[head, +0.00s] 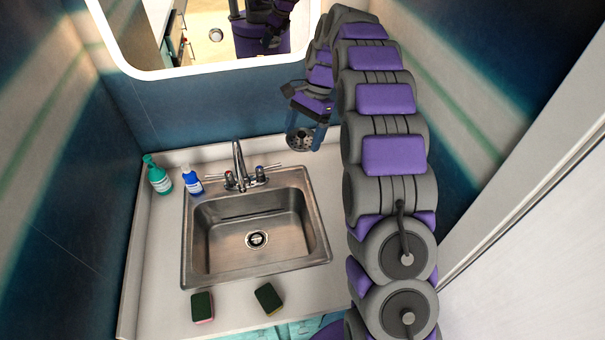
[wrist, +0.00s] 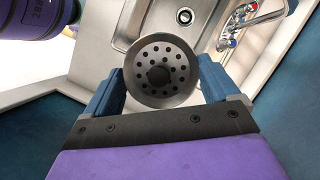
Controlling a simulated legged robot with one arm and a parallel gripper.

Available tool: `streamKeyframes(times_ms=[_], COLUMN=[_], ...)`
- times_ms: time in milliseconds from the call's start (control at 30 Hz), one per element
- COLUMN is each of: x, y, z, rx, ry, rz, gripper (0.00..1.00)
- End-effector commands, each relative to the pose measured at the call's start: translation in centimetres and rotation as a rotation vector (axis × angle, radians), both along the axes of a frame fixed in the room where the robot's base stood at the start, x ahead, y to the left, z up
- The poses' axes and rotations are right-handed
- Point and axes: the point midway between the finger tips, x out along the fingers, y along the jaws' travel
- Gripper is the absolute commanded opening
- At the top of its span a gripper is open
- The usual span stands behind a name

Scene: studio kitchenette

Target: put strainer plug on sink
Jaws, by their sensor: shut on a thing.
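The strainer plug (wrist: 153,52) is a round metal disc with holes and a dark centre knob. My gripper (wrist: 160,88) is shut on it, with a blue finger on either side of its rim. In the head view the strainer plug (head: 300,139) hangs from my gripper (head: 305,136), above the counter to the right of the faucet, near the back wall. The steel sink (head: 215,262) is set in the counter, empty, with a drain (head: 257,239) in its floor. The plug is apart from the sink.
A faucet (head: 239,165) with two handles stands behind the basin. A green bottle (head: 160,180) and a blue bottle (head: 192,184) stand at the back left. Two sponges (head: 202,307) (head: 268,298) lie on the front counter (head: 165,270). A mirror (head: 200,45) hangs on the back wall.

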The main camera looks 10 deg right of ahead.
Motion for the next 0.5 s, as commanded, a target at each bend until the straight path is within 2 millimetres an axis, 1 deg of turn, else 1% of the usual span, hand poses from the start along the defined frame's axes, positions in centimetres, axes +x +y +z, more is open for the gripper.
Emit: streamKeyframes(times_ms=[33,167,267,367,400,467,500], x=[0.2,1.0,1.5,2.1,2.2,2.4,2.3], y=[0.1,0.5,0.8,1.1,1.2,1.3,1.4], z=[-0.9,-3.4,-5.9,-8.8,-10.2,-12.3,-13.7], rx=[0.002,0.002,0.003,0.001,0.001,0.000,0.000], ry=[0.006,0.003,0.006,0.006,0.008,0.006,0.009], rz=[-0.021,-0.097,-0.170,-0.261,-0.304,-0.372,-0.416], gripper=[0.58,0.57,0.57,0.57,0.57,0.57,0.57])
